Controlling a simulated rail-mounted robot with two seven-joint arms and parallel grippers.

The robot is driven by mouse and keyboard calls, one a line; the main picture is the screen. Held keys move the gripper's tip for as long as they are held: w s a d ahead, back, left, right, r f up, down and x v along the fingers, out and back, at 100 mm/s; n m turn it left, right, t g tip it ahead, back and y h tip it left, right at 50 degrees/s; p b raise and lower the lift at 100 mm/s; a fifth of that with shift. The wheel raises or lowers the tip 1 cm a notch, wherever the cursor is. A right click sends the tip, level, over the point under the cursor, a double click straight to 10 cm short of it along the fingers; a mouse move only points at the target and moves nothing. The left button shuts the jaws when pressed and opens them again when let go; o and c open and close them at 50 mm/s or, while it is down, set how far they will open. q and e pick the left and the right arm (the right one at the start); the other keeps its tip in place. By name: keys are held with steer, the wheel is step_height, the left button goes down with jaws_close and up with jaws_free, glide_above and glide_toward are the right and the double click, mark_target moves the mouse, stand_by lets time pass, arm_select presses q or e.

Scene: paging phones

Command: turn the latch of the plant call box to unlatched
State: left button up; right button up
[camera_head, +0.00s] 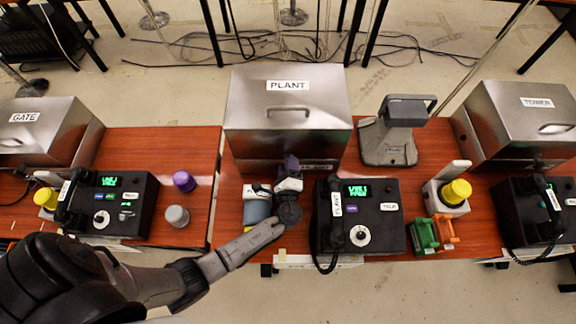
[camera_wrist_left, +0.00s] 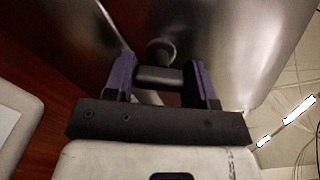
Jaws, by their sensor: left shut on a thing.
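The plant call box (camera_head: 288,100) is a metal box with a PLANT label and a handle on its lid, standing at the back of the middle table. My left gripper (camera_head: 291,165) is at the lower front of this box. In the left wrist view its two purple fingers (camera_wrist_left: 160,80) are shut on the latch (camera_wrist_left: 158,76), a dark bar with a round metal piece behind it. The latch is hidden by the gripper in the head view, and I cannot tell its turned position there. My right gripper is not in view.
The plant phone (camera_head: 375,238) stands just right of my left arm. A grey stand (camera_head: 388,145) is right of the box. The gate box (camera_head: 45,135) and tower box (camera_head: 520,120) flank the middle.

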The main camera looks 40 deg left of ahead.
arm_select(q)
steer(key=shift+c, duration=0.5)
steer(key=shift+m, duration=0.3)
steer(key=m+p, duration=0.2)
steer(key=m, duration=0.2)
steer(key=shift+r+m, duration=0.15)
steer(key=shift+m, duration=0.15)
steer(key=m+p, duration=0.3)
steer(key=m, duration=0.2)
steer(key=shift+m+p, duration=0.35)
steer(key=shift+m, duration=0.85)
steer(key=o, duration=0.9)
steer(key=shift+o, duration=0.2)
